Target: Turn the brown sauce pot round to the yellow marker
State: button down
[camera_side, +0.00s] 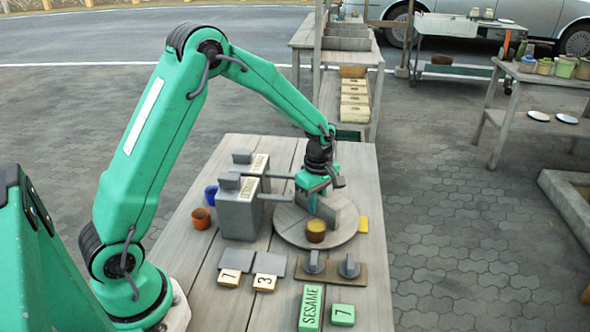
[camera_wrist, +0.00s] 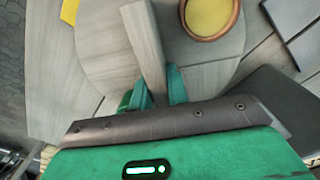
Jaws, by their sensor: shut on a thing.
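The brown sauce pot (camera_side: 316,231), with yellow sauce in it, stands on a round grey turntable (camera_side: 290,228) near its front edge. In the wrist view the pot (camera_wrist: 209,16) is at the top right. The yellow marker (camera_side: 363,224) lies at the turntable's right edge, and shows top left in the wrist view (camera_wrist: 70,12).
Grey labelled boxes (camera_side: 239,211) with levers stand left of the turntable. An orange cup (camera_side: 201,218) and a blue cup (camera_side: 211,195) are further left. A board with two knobs (camera_side: 348,268), number tiles (camera_side: 265,283) and a green SESAME tile (camera_side: 311,308) lie in front.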

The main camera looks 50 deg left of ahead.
jog(key=shift+r+n, duration=0.1)
jog(key=shift+n, duration=7.6)
jog(key=c, duration=1.4)
grip_release()
jog(key=shift+o, duration=0.2)
